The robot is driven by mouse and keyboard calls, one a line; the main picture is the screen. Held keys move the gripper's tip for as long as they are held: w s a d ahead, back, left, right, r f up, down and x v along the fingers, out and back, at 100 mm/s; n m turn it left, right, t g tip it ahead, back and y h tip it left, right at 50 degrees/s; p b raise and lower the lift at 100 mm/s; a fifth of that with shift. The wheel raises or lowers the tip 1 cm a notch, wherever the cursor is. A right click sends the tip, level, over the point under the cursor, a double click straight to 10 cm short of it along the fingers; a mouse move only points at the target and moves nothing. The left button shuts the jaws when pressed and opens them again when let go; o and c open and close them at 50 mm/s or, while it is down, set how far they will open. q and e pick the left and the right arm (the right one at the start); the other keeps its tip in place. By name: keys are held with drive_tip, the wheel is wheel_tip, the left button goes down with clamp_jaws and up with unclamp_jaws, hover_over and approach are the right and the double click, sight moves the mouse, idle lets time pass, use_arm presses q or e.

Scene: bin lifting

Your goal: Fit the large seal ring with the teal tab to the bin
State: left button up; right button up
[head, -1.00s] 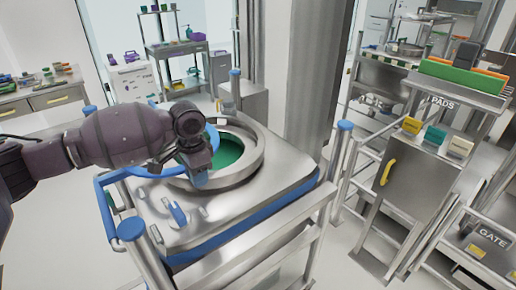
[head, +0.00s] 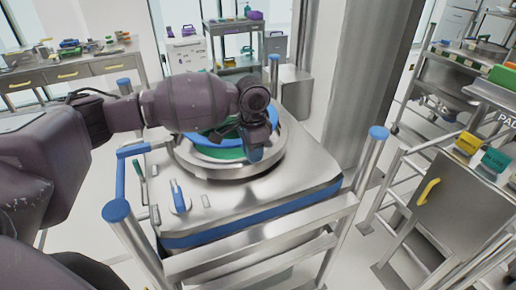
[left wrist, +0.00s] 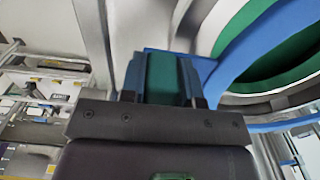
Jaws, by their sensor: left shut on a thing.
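The steel bin (head: 232,195) has a round opening with a broad raised metal rim (head: 265,166) and a green inside. A large blue seal ring (head: 196,140) lies over the opening, partly hidden behind my left arm. In the left wrist view the ring (left wrist: 238,52) curves along the rim with green inside it. My left gripper (head: 255,150) is at the near right of the opening. It is shut on the ring's teal tab (left wrist: 163,78), which shows between its fingers. I cannot tell whether the ring touches the rim all round. My right gripper is not in view.
A steel frame with blue-capped posts (head: 117,210) surrounds the bin. A blue latch (head: 179,195) is on its lid. A pillar (head: 350,80) stands behind to the right. A cabinet with a yellow handle (head: 428,191) is at the right, a workbench (head: 60,72) at the back left.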

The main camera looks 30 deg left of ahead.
use_arm(q)
drive_tip(key=shift+f, duration=1.3)
drive_tip(key=shift+f+b, duration=0.75)
drive_tip(key=shift+f, duration=0.1)
drive_tip(key=shift+f+b, duration=0.7)
drive_tip(key=shift+f, duration=0.15)
drive_tip(key=shift+f+b, duration=0.65)
drive_tip(key=shift+b, duration=0.55)
drive_tip(key=shift+r+p, duration=0.6)
drive_tip(key=shift+p, duration=0.6)
drive_tip(key=shift+f, duration=0.1)
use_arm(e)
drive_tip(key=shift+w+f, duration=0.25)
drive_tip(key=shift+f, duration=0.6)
